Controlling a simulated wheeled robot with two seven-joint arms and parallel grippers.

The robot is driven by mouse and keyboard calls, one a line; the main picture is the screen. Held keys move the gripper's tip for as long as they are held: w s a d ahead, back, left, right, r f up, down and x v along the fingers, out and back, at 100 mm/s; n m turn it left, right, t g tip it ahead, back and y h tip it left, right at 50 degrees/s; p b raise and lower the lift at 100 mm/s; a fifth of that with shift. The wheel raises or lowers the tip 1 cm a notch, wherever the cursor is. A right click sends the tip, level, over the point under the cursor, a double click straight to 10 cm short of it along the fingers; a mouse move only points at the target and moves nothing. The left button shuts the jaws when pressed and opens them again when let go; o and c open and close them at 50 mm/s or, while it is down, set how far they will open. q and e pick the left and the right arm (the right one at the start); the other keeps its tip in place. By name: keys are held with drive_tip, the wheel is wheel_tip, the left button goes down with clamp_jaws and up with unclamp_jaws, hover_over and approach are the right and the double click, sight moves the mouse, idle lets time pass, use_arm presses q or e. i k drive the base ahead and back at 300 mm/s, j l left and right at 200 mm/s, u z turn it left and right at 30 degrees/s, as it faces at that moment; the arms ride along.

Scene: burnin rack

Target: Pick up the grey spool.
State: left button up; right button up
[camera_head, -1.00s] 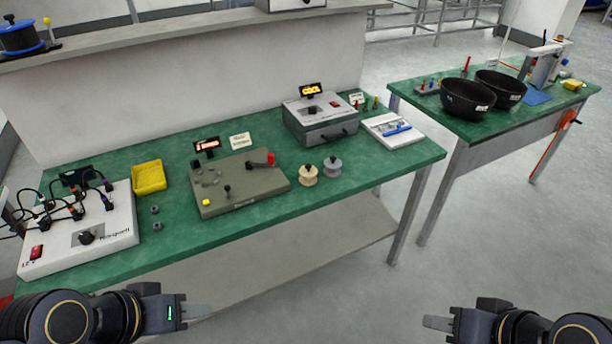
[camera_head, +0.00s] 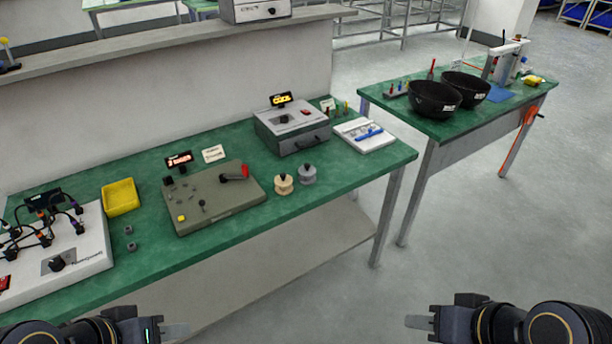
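The grey spool (camera_head: 308,174) stands upright on the green bench (camera_head: 343,174), near its front edge. A cream spool (camera_head: 283,184) stands just to its left. My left gripper (camera_head: 180,330) is at the bottom left, in front of the bench and well short of the spools. My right gripper (camera_head: 417,322) is at the bottom right, over the floor and apart from the bench. Both grippers are seen side-on, so the gap between their fingers does not show. Neither gripper touches a spool.
A grey-green panel (camera_head: 215,205) with a red-tipped lever lies left of the spools. A grey metal box (camera_head: 291,130) stands behind them. A white tray (camera_head: 364,135) lies to the right. A second table (camera_head: 445,130) holds black bowls (camera_head: 434,98). The floor in front is clear.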

sight(307, 172)
drive_tip(key=i+l+u, duration=0.15)
drive_tip(key=u, duration=1.25)
drive_tip(key=l+u, duration=0.75)
drive_tip(key=l, duration=0.25)
drive_tip(key=k+l+u, duration=0.2)
drive_tip(key=l+u, duration=0.2)
drive_tip(key=k+l, duration=0.1)
drive_tip(key=l, duration=0.25)
drive_tip(key=k+l, duration=0.1)
drive_tip(key=l, duration=0.25)
drive_tip(key=k+l+u, duration=0.1)
drive_tip(key=l, duration=0.25)
drive_tip(key=k+l, duration=0.1)
drive_tip(key=l, duration=0.2)
